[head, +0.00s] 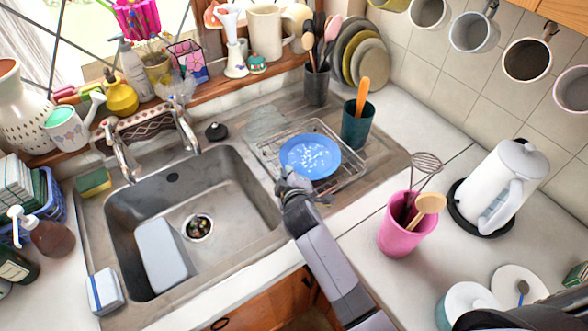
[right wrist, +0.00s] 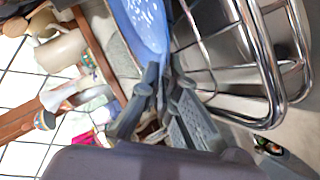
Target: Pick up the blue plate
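The blue plate (head: 310,157), with a pale speckled pattern, is over the wire dish rack (head: 343,180) right of the sink. My right gripper (head: 292,184) is at the plate's near left edge. In the right wrist view, the two fingers (right wrist: 163,76) are close together with the rim of the blue plate (right wrist: 146,24) between their tips. The rack's metal wires (right wrist: 262,60) run beside the fingers there. I cannot tell whether the plate still touches the rack. My left gripper is not in view.
A dark green cup (head: 357,128) with an orange-handled utensil stands just behind the rack. A pink cup (head: 402,234) with utensils and a white kettle (head: 500,185) stand at right. The sink (head: 150,225) lies left of my right arm.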

